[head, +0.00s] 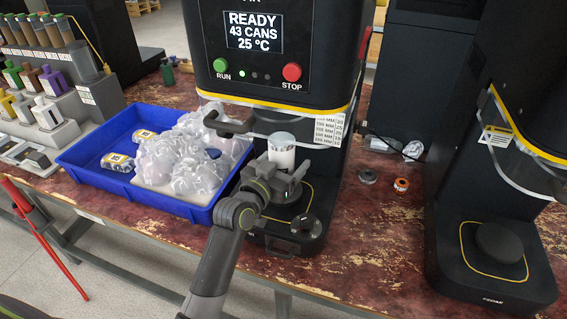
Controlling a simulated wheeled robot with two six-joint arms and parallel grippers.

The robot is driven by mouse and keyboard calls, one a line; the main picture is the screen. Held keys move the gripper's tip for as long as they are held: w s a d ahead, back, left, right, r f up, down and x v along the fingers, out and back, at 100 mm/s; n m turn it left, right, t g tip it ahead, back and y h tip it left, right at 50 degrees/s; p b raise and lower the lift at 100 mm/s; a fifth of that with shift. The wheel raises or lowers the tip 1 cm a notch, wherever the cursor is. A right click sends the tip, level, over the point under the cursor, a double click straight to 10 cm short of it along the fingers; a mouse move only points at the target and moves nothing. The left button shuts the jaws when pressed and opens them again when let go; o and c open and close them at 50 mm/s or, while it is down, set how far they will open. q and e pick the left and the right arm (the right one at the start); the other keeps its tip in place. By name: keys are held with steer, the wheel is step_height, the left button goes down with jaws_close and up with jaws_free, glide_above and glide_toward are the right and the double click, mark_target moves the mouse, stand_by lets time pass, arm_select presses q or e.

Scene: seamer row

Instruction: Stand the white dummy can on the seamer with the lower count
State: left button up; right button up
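The white dummy can (281,157) is upright in the head view, in the opening of the middle seamer (255,93). My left gripper (283,180) has its fingers on both sides of the can's lower part and appears shut on it. The gripper hides the can's bottom and part of the round pad (287,210) below, so contact with the pad cannot be told. The middle seamer's screen (253,32) reads READY, 43 CANS, 25 °C. The right seamer (478,268) has an empty round pad (499,243); its screen is out of view. My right gripper is not in view.
A blue tray (128,190) with bagged items stands left of the middle seamer. A rack of stamps (45,100) is far left. The red worn bench (365,260) is clear in front.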

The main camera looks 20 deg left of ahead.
arm_select(q)
steer(key=shift+r, duration=0.2)
steer(key=shift+s+a+f, duration=0.1)
steer(key=shift+s, duration=0.15)
steer(key=b+v, duration=0.1)
steer(key=v, duration=1)
steer(key=shift+s, duration=0.25)
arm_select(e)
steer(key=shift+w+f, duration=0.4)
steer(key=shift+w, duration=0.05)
